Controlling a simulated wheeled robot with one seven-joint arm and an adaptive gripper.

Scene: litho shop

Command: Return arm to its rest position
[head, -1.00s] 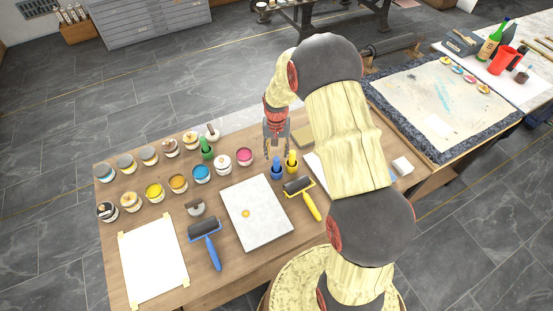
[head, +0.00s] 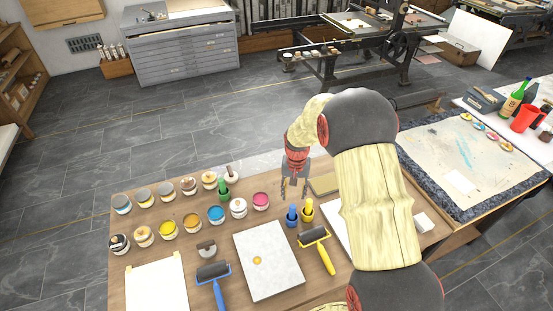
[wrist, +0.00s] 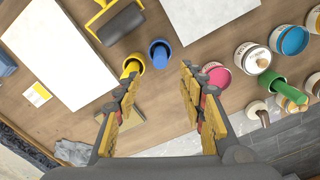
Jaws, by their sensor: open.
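My arm reaches out over the wooden table (head: 190,259) in the head view, its end bent down at the table's far edge. My gripper (head: 293,190) hangs above the table behind the blue and yellow holders. In the wrist view my gripper (wrist: 163,85) has its two fingers spread, with nothing between them.
Several ink tins (head: 168,229) stand at the table's left. A blue-handled roller (head: 213,272), a pale slab (head: 268,262) and a yellow-handled roller (head: 315,236) lie in front. A second table (head: 462,160) stands at the right. Open floor (head: 200,120) lies beyond.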

